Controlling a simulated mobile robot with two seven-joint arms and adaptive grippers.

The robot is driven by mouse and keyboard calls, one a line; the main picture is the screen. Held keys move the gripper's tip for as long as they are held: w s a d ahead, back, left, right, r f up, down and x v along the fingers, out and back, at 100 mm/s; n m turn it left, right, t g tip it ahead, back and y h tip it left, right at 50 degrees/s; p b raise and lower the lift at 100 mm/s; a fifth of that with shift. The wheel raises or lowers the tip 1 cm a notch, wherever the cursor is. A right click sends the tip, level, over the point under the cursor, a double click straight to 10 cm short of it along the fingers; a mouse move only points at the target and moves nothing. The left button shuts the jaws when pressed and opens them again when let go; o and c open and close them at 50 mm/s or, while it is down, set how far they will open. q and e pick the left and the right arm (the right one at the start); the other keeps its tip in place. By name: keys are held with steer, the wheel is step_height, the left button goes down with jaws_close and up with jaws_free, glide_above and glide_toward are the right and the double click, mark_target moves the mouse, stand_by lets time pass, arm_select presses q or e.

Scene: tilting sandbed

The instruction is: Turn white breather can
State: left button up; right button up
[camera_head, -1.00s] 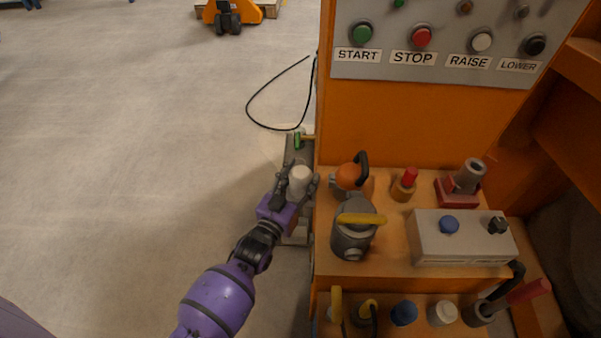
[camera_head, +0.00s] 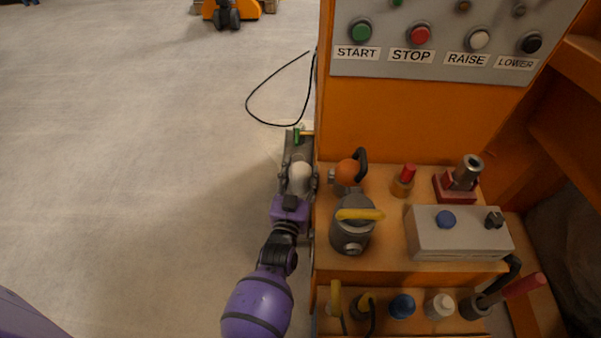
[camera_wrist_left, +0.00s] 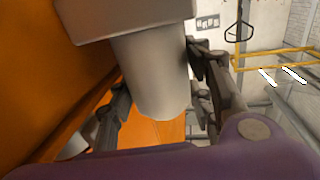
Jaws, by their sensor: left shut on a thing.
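The white breather can (camera_head: 300,178) stands at the left side of the orange machine, on a grey fitting beside the shelf. My left gripper (camera_head: 300,184) comes from below in the head view and has its fingers on either side of the can, shut on it. In the left wrist view the can (camera_wrist_left: 155,75) shows as a pale cylinder between the dark fingers, below a wider grey block. My right gripper is not in view.
The orange shelf (camera_head: 385,268) right of my gripper carries a grey pot with a yellow handle (camera_head: 352,230), an orange ball-shaped part (camera_head: 347,172) and a grey box (camera_head: 460,235). A black cable (camera_head: 250,105) hangs above left. The floor to the left is clear.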

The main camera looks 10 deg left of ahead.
arm_select(q)
steer(key=o, duration=1.2)
steer(key=s, duration=1.2)
steer(key=shift+d, duration=0.2)
